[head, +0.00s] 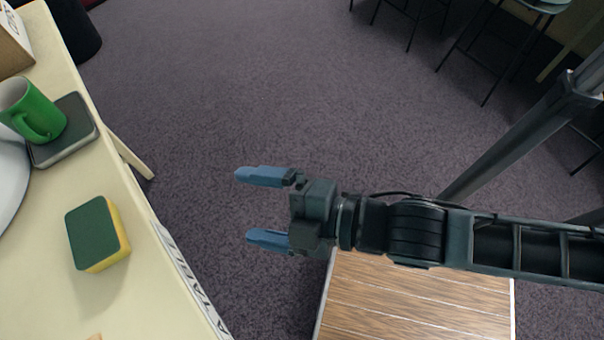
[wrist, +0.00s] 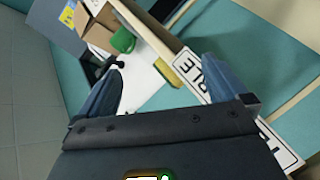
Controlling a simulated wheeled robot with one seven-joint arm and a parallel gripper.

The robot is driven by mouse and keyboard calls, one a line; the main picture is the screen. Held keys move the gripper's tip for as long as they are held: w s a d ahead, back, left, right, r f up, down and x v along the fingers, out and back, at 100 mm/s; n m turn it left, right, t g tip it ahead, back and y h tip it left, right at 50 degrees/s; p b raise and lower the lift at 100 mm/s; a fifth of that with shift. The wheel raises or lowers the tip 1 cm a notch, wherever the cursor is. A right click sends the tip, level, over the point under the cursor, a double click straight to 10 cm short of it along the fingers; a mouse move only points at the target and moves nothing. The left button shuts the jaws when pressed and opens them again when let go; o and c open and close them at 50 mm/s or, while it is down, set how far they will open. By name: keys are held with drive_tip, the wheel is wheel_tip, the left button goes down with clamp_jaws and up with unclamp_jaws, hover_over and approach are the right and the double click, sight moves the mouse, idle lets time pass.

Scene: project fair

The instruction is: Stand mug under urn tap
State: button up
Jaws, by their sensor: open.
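A green mug (head: 34,108) stands upright at the left of the head view, partly cut off by the frame edge, on a dark square pad (head: 65,130). The green mug also shows in the wrist view (wrist: 123,40), beyond my fingers. My gripper (head: 244,205) is open and empty, right of the table edge and apart from the mug. Its blue fingers (wrist: 158,68) frame the wrist view. No urn or tap shows clearly; a small black fitting (wrist: 108,66) beside the mug in the wrist view cannot be identified.
A green-and-yellow sponge (head: 96,235) lies on the cream table (head: 150,305), between the mug and the near edge. A pale round surface (head: 8,180) is cut off at the left. A cardboard box (head: 14,45) stands behind the mug. A wood-topped surface (head: 415,295) lies below my arm.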

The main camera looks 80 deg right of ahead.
drive_tip(key=s+d+r+m, duration=0.2)
drive_tip(key=s+m, duration=0.3)
drive_tip(key=s+d+r+m, duration=0.2)
drive_tip(key=s+m, duration=0.3)
drive_tip(key=m, duration=0.1)
drive_tip(key=shift+s+r, duration=0.3)
drive_tip(key=shift+s, duration=0.05)
